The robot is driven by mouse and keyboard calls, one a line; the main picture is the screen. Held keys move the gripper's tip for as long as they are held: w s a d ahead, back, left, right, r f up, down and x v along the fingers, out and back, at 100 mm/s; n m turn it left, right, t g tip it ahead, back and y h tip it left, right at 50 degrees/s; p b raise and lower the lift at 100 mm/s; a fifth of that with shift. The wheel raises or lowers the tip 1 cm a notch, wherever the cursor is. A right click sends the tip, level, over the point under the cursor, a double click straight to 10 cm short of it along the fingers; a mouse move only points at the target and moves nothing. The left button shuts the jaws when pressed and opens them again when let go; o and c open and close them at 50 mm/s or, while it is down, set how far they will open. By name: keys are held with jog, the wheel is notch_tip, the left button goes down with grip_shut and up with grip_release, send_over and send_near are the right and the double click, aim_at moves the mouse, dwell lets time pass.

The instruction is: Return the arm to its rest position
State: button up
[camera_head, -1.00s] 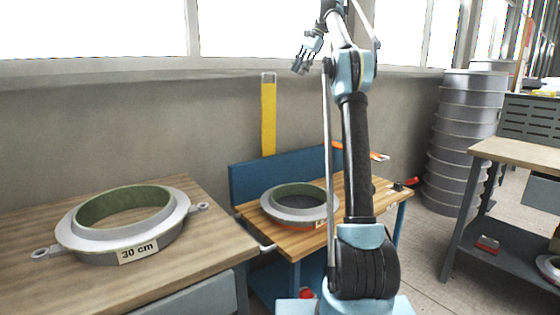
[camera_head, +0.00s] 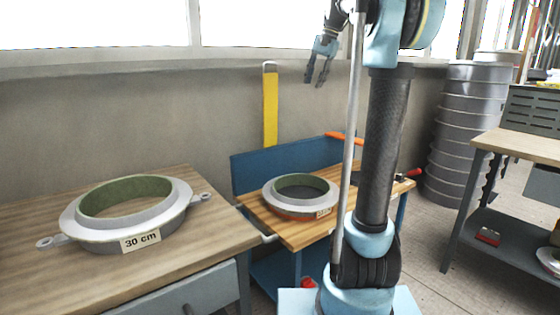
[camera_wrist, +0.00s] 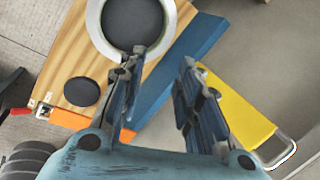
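My gripper (camera_head: 318,72) hangs high in front of the window and wall, above and behind the benches, with its fingers pointing down. In the wrist view my gripper (camera_wrist: 158,82) shows two fingers apart with nothing between them. My arm rises from its base in the right middle of the head view and bends over at the top. It hides part of the small wooden bench.
A ring mould marked 30 cm (camera_head: 128,238) sits on the left wooden bench (camera_head: 40,283). A smaller ring mould (camera_head: 300,211) lies on the blue-backed bench (camera_head: 292,234). A yellow strip (camera_head: 270,110) stands on the wall. Grey stacked rings (camera_head: 462,130) and another bench (camera_head: 518,145) are at right.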

jog(key=s+d+f+n+h, duration=0.1)
jog(key=s+d+f+n, duration=0.2)
jog(key=s+f, duration=1.5)
jog(key=s+d+f+n+t+h, duration=0.1)
jog(key=s+d+f+n+h, duration=0.1)
jog(key=s+f, duration=1.6)
notch_tip(320, 180, down, 5)
jog(key=shift+s+d+f+n, duration=0.15)
jog(key=shift+s+d+n, duration=0.05)
jog(key=shift+d+n, duration=0.25)
jog(key=shift+w+f, duration=0.2)
jog(key=shift+w, duration=0.25)
